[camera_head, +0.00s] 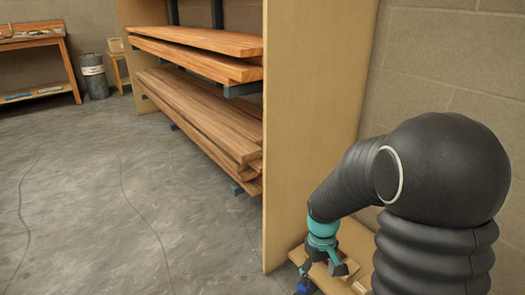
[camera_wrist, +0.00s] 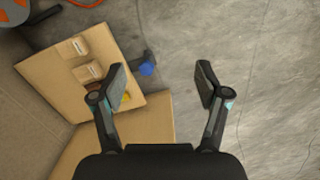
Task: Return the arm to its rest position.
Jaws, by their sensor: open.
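My arm, in a black ribbed cover, bends down at the right of the head view. My gripper (camera_head: 322,270) hangs at its end beside the tall wooden panel, low in the picture. In the wrist view my gripper (camera_wrist: 162,82) has its two dark fingers spread wide apart. Nothing is held between them; grey concrete floor shows through the gap. A small blue item (camera_wrist: 147,67) shows below, just right of the left finger.
A rack of long wooden boards (camera_head: 205,115) stands beside the tall panel (camera_head: 312,110). A low wooden surface (camera_wrist: 55,75) with small boxes (camera_wrist: 88,71) lies left of my gripper. A workbench (camera_head: 38,62) and grey bin (camera_head: 94,77) stand far left. The concrete floor is open.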

